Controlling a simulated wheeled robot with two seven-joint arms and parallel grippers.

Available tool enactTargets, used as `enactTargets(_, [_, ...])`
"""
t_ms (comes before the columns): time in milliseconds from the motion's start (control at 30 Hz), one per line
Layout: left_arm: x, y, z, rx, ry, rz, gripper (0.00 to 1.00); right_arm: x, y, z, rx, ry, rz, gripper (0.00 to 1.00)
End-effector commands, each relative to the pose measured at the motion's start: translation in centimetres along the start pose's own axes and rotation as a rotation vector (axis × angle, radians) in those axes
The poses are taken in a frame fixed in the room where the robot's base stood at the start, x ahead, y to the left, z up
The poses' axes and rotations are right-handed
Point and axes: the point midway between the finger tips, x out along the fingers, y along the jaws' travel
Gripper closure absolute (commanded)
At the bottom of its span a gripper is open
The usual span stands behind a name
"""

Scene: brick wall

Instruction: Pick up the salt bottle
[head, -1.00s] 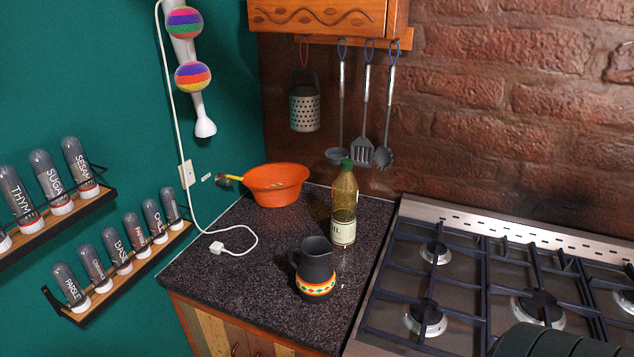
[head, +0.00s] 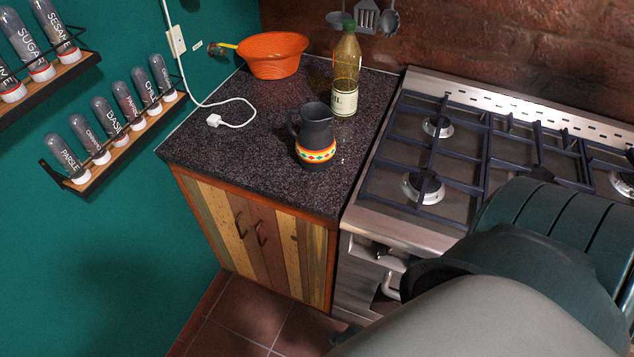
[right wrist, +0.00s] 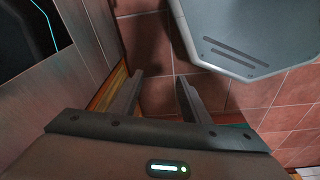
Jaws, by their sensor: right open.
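No bottle label that I can read says salt. Bottles with grey bodies and white caps stand in two wall racks on the left of the head view. The upper rack (head: 70,70) holds a sugar bottle (head: 29,45) and a sesame bottle (head: 56,30). The lower rack (head: 125,145) holds several bottles, among them a parsley bottle (head: 67,158) and a basil bottle (head: 107,122); some labels are too small to read. My right gripper (right wrist: 158,97) is open and empty above the tiled floor, far from the racks. My left gripper is not in view.
The dark counter (head: 225,140) carries an orange bowl (head: 272,57), an oil bottle (head: 345,75), a dark jug (head: 317,130) and a white cable plug (head: 214,121). The gas stove (head: 405,225) stands to its right, partly behind my right arm. Floor shows before the cabinet (head: 255,235).

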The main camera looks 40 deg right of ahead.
Motion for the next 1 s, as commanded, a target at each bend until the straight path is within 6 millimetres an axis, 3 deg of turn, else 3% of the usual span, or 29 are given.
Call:
enactTargets(33, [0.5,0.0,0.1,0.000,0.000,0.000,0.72,2.3,-0.1,1.9,-0.002,-0.017,-0.001,0.57])
enactTargets(200, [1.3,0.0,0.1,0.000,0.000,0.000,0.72,7.6,-0.4,7.4,-0.009,-0.047,-0.005,0.57])
enactTargets(333, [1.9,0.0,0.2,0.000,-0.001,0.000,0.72,10.5,-0.5,11.9,-0.014,-0.067,-0.007,0.57])
enactTargets(500, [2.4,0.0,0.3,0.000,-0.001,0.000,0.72,12.6,-0.6,16.6,-0.019,-0.088,-0.008,0.57])
enactTargets(700, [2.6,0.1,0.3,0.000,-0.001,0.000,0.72,13.3,-0.6,19.2,-0.023,-0.097,-0.009,0.57])
enactTargets(1000, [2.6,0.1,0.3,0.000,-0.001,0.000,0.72,13.3,-0.6,19.5,-0.023,-0.097,-0.009,0.57])
